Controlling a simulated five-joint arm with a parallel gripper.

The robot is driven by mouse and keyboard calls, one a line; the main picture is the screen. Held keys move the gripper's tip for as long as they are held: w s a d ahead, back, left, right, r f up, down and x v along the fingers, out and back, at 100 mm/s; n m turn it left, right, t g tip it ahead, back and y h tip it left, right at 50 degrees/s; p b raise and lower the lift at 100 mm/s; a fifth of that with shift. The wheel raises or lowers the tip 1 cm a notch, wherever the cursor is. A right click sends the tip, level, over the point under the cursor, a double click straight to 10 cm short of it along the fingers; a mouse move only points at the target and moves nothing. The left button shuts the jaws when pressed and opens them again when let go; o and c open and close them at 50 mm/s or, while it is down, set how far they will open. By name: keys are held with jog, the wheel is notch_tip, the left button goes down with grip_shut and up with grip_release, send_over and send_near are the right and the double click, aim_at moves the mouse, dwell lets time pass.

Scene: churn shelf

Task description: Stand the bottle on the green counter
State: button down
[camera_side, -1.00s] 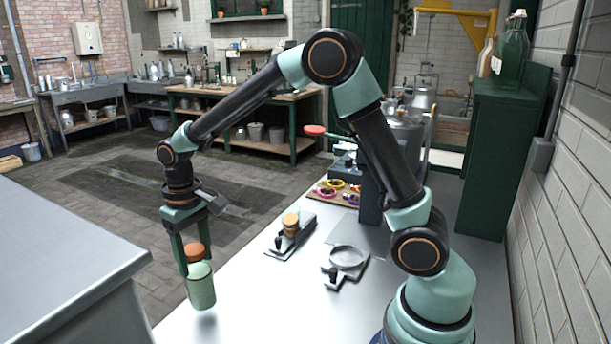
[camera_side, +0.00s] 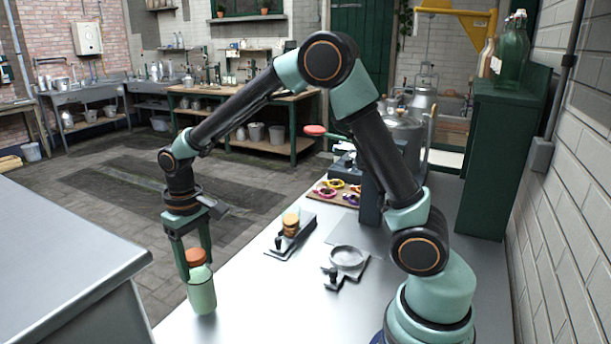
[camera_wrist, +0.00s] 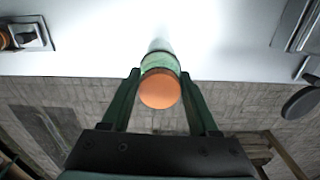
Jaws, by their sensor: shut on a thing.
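The bottle (camera_side: 202,292) is pale green with an orange cap, upright at the near left end of the light grey counter. My gripper (camera_side: 196,266) is shut on it near the cap and neck, pointing down. In the wrist view the orange cap (camera_wrist: 160,90) sits between the two fingers. Whether the bottle's base touches the counter cannot be told. A tall dark green cabinet (camera_side: 490,165) stands at the right against the wall; its top bears glass bottles. I cannot tell whether it is the green counter.
On the grey counter (camera_side: 255,300) stand a small black device with an orange-brown part (camera_side: 291,226) and a round dish on a stand (camera_side: 346,258). Coloured rings (camera_side: 335,188) lie on a board farther back. Another grey worktop (camera_side: 60,245) is at left, across a gap.

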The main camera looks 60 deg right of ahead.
jog(key=shift+f, duration=0.75)
dwell(0.4)
jog(key=shift+c, duration=0.3)
grip_release()
jog(key=shift+c, duration=0.3)
jog(key=shift+c, duration=0.8)
